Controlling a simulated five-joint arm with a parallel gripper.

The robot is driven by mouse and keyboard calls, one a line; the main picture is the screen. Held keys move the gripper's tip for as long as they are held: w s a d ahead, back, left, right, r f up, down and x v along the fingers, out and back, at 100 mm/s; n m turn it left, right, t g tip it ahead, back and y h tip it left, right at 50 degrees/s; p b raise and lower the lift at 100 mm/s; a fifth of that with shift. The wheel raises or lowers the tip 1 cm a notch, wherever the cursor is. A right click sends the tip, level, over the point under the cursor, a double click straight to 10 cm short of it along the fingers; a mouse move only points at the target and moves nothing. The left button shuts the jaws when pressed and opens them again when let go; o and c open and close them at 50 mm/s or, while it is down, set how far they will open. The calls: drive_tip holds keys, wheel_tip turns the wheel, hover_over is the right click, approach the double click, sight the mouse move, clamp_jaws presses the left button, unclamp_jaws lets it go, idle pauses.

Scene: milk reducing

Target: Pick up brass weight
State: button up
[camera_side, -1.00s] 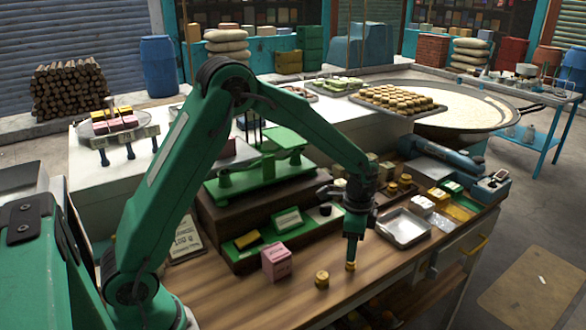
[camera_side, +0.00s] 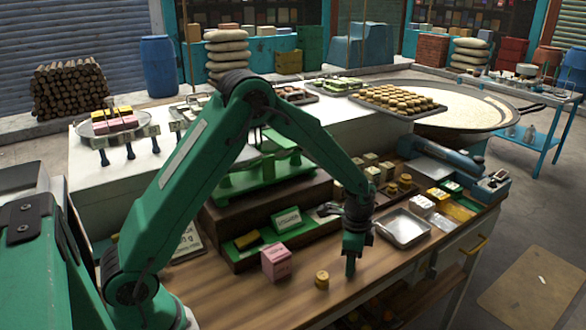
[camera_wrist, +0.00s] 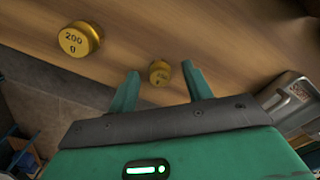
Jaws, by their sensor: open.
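My gripper (camera_side: 350,268) is low over the wooden bench, fingers pointing down. In the wrist view, a small brass weight (camera_wrist: 160,72) with a faint stamp lies between the two open green fingers, with a gap on each side. In the side view my fingers hide this weight. A larger brass weight (camera_wrist: 79,38) marked "200 g" lies outside the fingers at the upper left of the wrist view. A brass weight (camera_side: 322,280) also stands left of my gripper in the side view.
A pink box (camera_side: 276,262) stands on the bench left of the gripper. A metal tray (camera_side: 404,228) lies to the right, near my gripper. A green balance scale (camera_side: 250,183) is behind on a raised dark block. The bench's front edge is close by.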

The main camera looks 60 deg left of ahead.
clamp_jaws()
drive_tip(key=shift+r, duration=0.1)
idle(0.3)
drive_tip(key=shift+r, duration=0.8)
wheel_tip(320, 180, up, 2)
drive_tip(key=shift+r, duration=0.2)
drive_tip(key=s+d+r, duration=0.6)
drive_tip(key=d+r, duration=0.1)
drive_tip(key=d, duration=0.2)
drive_tip(key=shift+s+d, duration=0.3)
drive_tip(key=shift+s, duration=0.1)
